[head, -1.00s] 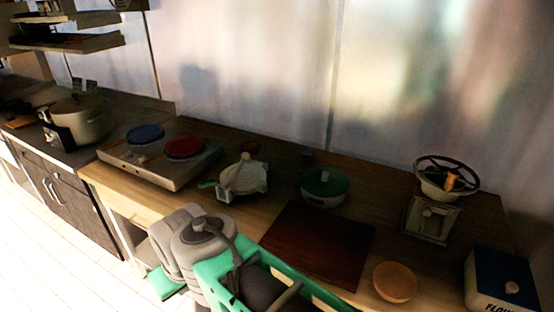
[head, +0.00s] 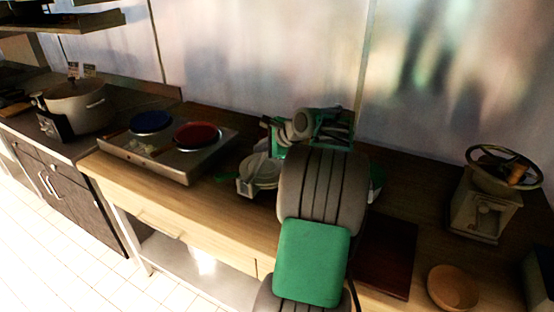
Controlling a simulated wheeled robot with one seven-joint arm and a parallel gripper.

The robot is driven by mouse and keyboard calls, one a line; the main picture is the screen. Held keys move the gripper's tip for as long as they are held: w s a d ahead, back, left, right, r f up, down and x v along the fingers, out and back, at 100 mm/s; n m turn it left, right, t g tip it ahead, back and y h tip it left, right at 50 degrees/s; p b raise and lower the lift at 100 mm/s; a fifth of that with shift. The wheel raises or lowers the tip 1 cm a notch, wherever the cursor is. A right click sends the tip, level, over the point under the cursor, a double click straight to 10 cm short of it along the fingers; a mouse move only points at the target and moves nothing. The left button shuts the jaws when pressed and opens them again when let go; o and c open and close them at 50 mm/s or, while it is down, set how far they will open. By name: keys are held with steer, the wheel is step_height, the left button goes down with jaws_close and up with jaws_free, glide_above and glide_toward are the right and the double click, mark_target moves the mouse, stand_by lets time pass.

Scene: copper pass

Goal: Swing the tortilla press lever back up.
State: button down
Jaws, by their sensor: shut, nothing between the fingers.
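The tortilla press (head: 258,172) is a pale, round-plated device on the wooden counter, right of the two-burner hot plate. A light block-shaped part (head: 245,187) shows at its front left. My arm covers its right side, and I cannot make out the lever clearly. My gripper (head: 272,142) is at the far end of my arm, above and behind the press. It is shut and empty, its fingers small and partly hidden by my wrist. I cannot tell whether it touches the press.
The hot plate (head: 170,160) has a blue and a red disc. A dark board (head: 388,258), a wooden bowl (head: 453,288) and a wheel-topped grinder (head: 482,215) stand right of my arm. A pot (head: 78,108) sits far left. The wall is close behind.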

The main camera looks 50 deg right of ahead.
steer(key=s+d+f+m+t, duration=0.2)
steer(key=s+d+m, duration=0.35)
steer(key=d, duration=0.45)
steer(key=shift+h, duration=0.4)
steer(key=x, duration=0.9)
steer(key=shift+w+f+p, duration=0.2)
steer(key=shift+f+p, duration=0.2)
steer(key=shift+s+r+n, duration=0.1)
steer(key=shift+r+n, duration=0.05)
steer(key=shift+n, duration=0.1)
